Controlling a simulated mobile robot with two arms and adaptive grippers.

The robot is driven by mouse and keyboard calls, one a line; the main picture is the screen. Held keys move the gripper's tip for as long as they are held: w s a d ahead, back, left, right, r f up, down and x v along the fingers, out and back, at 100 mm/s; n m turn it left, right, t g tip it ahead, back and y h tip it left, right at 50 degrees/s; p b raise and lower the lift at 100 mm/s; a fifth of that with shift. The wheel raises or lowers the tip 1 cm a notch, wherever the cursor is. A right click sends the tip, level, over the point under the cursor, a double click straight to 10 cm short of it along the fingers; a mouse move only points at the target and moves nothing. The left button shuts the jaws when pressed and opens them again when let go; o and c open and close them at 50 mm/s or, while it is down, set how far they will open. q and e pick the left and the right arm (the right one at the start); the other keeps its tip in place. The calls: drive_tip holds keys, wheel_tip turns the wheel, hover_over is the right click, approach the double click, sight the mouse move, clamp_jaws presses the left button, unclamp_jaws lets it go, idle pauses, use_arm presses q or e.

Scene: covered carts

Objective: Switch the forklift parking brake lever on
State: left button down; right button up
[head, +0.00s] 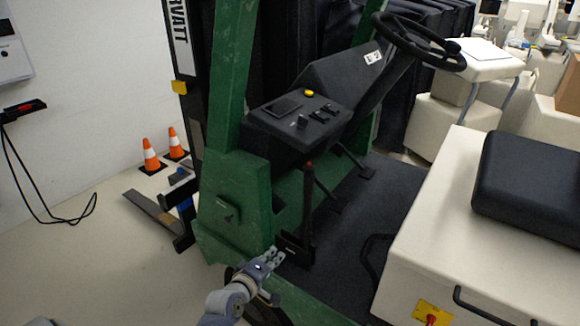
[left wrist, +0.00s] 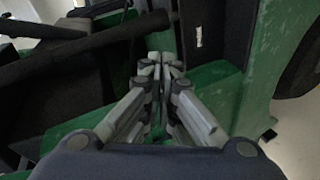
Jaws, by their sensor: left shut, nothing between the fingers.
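The parking brake lever (head: 308,215) is a dark upright bar with a reddish tip. It rises from a black base at the near edge of the green forklift's (head: 233,210) floor. My left gripper (head: 277,257) is shut and empty, low beside the lever's base on its left. I cannot tell from the head view whether it touches the base. In the left wrist view the closed fingers (left wrist: 163,68) point at a dark bracket and green bodywork. A long dark bar (left wrist: 90,45), probably the lever, crosses the upper left there. My right gripper is not in view.
A black dashboard (head: 300,115) and steering wheel (head: 420,40) stand above the lever. The cream seat box (head: 450,215) with a black seat (head: 530,185) is to the right. Two orange cones (head: 151,155) stand by the forks. The floor at left is mostly clear.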

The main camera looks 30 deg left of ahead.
use_arm(q)
drive_tip(key=a+r+n+t, duration=0.2)
drive_tip(key=r, duration=0.8)
drive_tip(key=a+r+n+t+y+p, duration=0.1)
drive_tip(key=r+n, duration=0.1)
drive_tip(key=r, duration=0.9)
drive_tip(key=shift+a+r+t, duration=0.2)
drive_tip(key=shift+a+t, duration=0.15)
drive_tip(key=shift+t, duration=0.05)
drive_tip(key=shift+p, duration=0.3)
drive_tip(key=w+d+p, duration=0.2)
drive_tip(key=w+p, duration=0.1)
drive_tip(key=w, duration=0.8)
drive_tip(key=shift+w+d, duration=0.15)
drive_tip(key=shift+w, duration=0.05)
